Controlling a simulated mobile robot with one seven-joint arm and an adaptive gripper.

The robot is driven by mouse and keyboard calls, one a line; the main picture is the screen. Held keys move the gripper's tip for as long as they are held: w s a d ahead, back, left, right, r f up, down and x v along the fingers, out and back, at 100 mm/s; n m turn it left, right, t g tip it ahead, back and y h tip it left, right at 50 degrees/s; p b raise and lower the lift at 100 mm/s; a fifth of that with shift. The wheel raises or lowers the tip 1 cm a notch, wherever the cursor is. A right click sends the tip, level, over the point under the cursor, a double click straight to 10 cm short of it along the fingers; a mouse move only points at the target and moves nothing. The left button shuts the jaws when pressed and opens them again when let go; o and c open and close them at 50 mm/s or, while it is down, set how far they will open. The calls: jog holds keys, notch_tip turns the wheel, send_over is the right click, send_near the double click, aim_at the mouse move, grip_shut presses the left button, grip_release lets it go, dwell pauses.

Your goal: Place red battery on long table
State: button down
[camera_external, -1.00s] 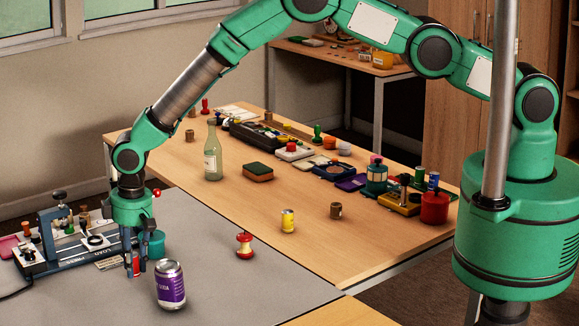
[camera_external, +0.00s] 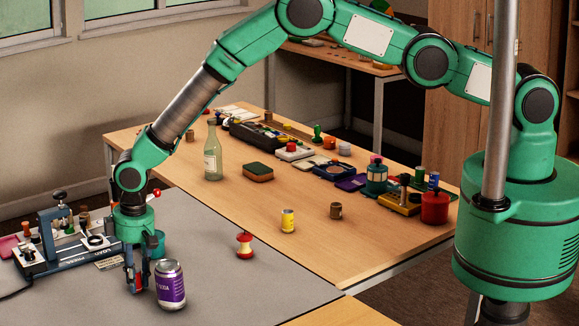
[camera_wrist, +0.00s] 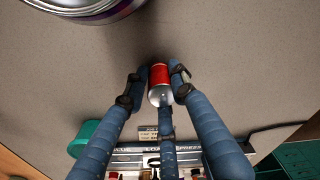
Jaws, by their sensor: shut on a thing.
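A red battery (camera_wrist: 160,76) with a silvery end shows in the wrist view between the blue fingers of my gripper (camera_wrist: 161,82). My gripper is shut on it. In the external view my gripper (camera_external: 136,284) points down, low over the grey tabletop (camera_external: 225,285), and its fingers mostly hide the battery. I cannot tell whether the battery touches the grey top. The long wooden table (camera_external: 310,245) lies to the right and behind, with a clear stretch of wood near its front.
A purple soda can (camera_external: 171,285) stands close to the right of my gripper. A clamp device (camera_external: 65,250) and a teal cup (camera_external: 154,244) are close behind it. An apple core (camera_external: 245,245), a yellow can (camera_external: 288,221) and a green bottle (camera_external: 213,152) stand further right.

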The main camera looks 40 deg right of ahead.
aim_at(139, 269)
jog(key=shift+f, duration=0.15)
jog(key=c, duration=1.4)
grip_release()
jog(key=shift+r, duration=0.2)
jog(key=shift+s+d+r, duration=0.1)
jog(key=shift+s+r, duration=0.05)
jog(key=shift+r, duration=1.85)
jog(key=shift+s+d+r, duration=0.1)
jog(key=shift+d+r, duration=0.05)
jog(key=shift+r, duration=1.8)
jog(key=shift+s+d+r, duration=0.1)
jog(key=shift+s+r, duration=0.05)
jog(key=shift+r, duration=1.85)
jog(key=shift+r, duration=0.1)
